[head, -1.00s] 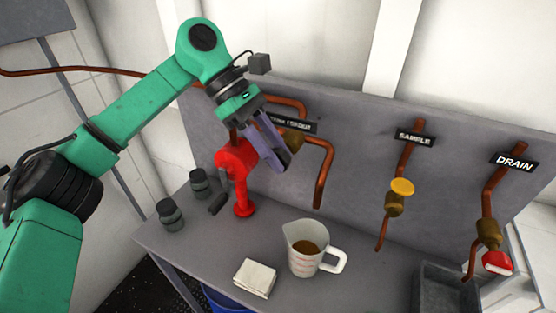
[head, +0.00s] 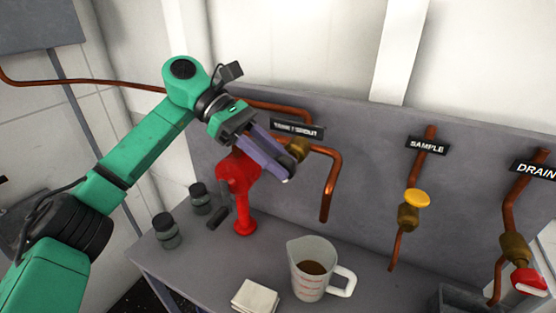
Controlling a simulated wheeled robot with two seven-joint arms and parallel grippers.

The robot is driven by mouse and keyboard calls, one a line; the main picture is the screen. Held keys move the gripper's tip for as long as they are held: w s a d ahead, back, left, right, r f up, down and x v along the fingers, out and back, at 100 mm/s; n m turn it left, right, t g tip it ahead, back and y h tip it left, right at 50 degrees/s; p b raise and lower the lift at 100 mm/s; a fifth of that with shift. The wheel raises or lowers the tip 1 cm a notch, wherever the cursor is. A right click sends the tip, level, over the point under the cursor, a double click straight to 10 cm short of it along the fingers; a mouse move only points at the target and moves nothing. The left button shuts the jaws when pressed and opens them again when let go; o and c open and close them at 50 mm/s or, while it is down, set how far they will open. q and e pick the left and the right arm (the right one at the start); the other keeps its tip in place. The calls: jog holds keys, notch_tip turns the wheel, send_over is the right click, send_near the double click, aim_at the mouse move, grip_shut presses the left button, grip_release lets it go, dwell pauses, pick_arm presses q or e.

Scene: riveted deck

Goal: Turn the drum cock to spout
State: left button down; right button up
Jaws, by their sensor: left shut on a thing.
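The drum cock (head: 300,149) is a brass valve body on a copper pipe at the panel's left part, under a black label (head: 298,128) that is hard to read. My left gripper (head: 287,172) is at the cock, in front of and just below its body, and shut on what seems to be its handle. The fingers hide the handle, so I cannot tell its exact angle. The copper spout pipe (head: 332,185) runs right from the cock and bends down, ending above and behind the jug (head: 309,285), which holds brown liquid. My right gripper is out of view.
A red pump-like fitting (head: 238,185) stands just left of my fingers. Two dark jars (head: 167,232) are further left. A folded white cloth (head: 255,297) lies beside the jug. The SAMPLE valve (head: 408,217) and DRAIN valve (head: 515,246) are to the right.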

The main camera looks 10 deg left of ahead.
pick_arm(q)
jog(key=c, duration=0.6)
grip_release()
jog(key=shift+a+r, duration=0.1)
jog(key=p+v, duration=0.5)
jog(key=v, duration=0.9)
jog(key=shift+a+p, duration=0.2)
jog(key=shift+p, duration=0.2)
jog(key=shift+w, duration=0.15)
